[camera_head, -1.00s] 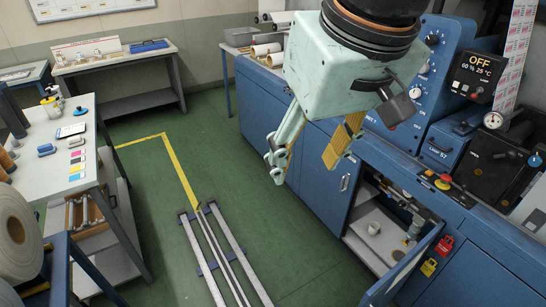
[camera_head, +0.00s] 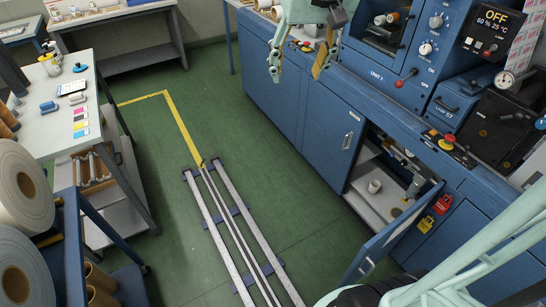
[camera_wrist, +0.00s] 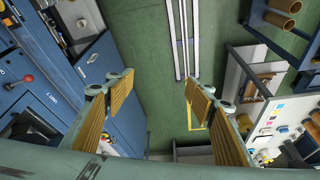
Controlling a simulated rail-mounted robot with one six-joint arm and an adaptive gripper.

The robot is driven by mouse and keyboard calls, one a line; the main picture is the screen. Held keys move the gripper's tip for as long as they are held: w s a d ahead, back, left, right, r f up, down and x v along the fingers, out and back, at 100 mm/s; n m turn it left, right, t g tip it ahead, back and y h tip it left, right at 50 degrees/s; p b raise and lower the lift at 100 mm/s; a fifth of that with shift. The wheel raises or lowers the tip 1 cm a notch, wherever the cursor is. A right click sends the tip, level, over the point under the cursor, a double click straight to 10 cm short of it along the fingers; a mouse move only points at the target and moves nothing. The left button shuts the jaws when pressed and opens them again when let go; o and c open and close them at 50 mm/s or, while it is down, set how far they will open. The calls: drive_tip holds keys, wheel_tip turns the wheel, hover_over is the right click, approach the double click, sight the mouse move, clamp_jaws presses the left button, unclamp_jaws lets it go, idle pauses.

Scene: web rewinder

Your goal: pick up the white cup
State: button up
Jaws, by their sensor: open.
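The white cup (camera_head: 374,186) stands upright on the floor of the open lower cabinet (camera_head: 368,209) in the head view. My gripper (camera_head: 296,72) is open and empty at the top of the head view. It is up and to the left of the cup, well apart from it. In the wrist view my gripper (camera_wrist: 160,82) has its two yellow-padded fingers spread wide.
The cabinet's open door (camera_head: 390,238) stands out to the right of the cup. A grey metal fitting (camera_head: 414,187) is beside the cup in the cabinet. The blue machine (camera_head: 400,80) rises above. Floor rails (camera_head: 235,225) run along the clear green floor.

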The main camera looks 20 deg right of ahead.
drive_tip(key=w+d+f+m, duration=0.1)
drive_tip(key=w+d+f, duration=0.5)
drive_tip(key=w+d, duration=0.3)
drive_tip(key=w+d+f+m, duration=0.1)
drive_tip(key=w+d+f, duration=0.4)
drive_tip(key=d+f, duration=0.35)
drive_tip(key=w+d+f+m+h, duration=0.1)
drive_tip(key=w+d+f, duration=0.4)
drive_tip(key=d+f, duration=0.3)
drive_tip(key=w+d+f+m, duration=0.1)
drive_tip(key=w+d+f, duration=0.5)
drive_tip(key=f, duration=0.4)
drive_tip(key=m+g+h+p, duration=0.1)
drive_tip(key=m+h+p, duration=0.25)
drive_tip(key=m, duration=0.25)
approach(373, 189)
drive_tip(key=r, duration=0.1)
drive_tip(key=r+b, duration=0.1)
drive_tip(key=shift+w+d+r, duration=0.25)
drive_tip(key=shift+w+d, duration=0.05)
drive_tip(key=shift+w, duration=0.05)
drive_tip(key=shift+f, duration=0.1)
drive_tip(key=shift+b+x, duration=0.8)
drive_tip(key=shift+x, duration=3.4)
drive_tip(key=shift+d, duration=0.2)
